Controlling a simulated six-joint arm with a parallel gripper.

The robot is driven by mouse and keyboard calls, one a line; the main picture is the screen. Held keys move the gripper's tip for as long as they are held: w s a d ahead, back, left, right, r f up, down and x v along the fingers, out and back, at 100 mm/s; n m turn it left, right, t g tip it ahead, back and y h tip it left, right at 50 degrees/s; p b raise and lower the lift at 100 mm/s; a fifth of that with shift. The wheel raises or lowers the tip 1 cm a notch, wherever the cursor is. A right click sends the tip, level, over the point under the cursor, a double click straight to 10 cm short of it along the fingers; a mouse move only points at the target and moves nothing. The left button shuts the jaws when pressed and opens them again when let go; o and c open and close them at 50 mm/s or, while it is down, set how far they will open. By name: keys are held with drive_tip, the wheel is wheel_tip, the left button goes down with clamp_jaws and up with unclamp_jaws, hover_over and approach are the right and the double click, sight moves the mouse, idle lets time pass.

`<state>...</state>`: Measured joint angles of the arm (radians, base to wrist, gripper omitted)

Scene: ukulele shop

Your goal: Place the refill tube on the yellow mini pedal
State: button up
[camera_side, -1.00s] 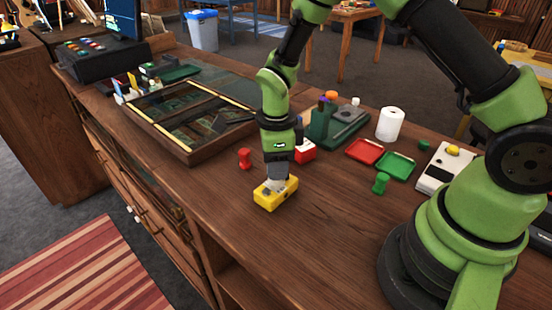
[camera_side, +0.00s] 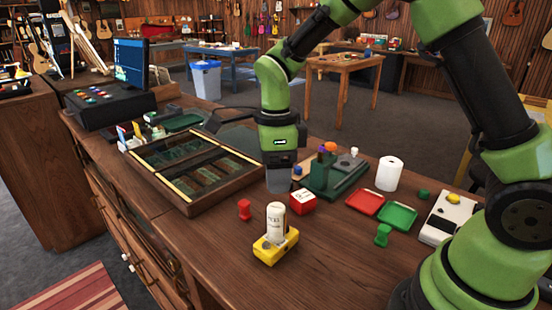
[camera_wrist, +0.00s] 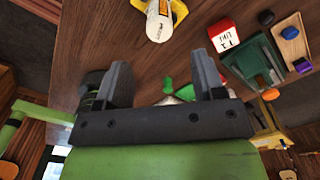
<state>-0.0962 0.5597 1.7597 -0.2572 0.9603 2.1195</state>
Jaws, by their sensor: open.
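The refill tube (camera_side: 276,221), a white cylinder with dark print, stands upright on the yellow mini pedal (camera_side: 270,254) on the wooden counter. In the wrist view the tube (camera_wrist: 158,22) shows at the top, with a little of the yellow pedal (camera_wrist: 179,10) beside it. My gripper (camera_side: 279,186) is above and behind the tube in the side view, clear of it. In the wrist view my gripper (camera_wrist: 160,72) has its two fingers spread with nothing between them.
A red-and-white box (camera_side: 303,201) stands just right of the pedal and a red peg (camera_side: 244,209) to its left. A green stand (camera_side: 335,177), a red tray (camera_side: 365,201) and a green tray (camera_side: 397,216) lie farther right. A wooden case (camera_side: 190,172) is at left. The counter front is clear.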

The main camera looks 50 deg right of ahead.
drive_tip(key=s+r+n+t+y, duration=0.1)
drive_tip(key=s+r+n+t, duration=0.2)
drive_tip(key=s+r+n, duration=0.65)
drive_tip(key=s+r+n+t+y, duration=0.1)
drive_tip(key=s+r+n+t, duration=0.3)
drive_tip(key=s+n, duration=0.4)
drive_tip(key=n, duration=0.4)
drive_tip(key=shift+s+d+r, duration=0.15)
drive_tip(key=shift+d+r, duration=0.05)
drive_tip(key=shift+r, duration=0.15)
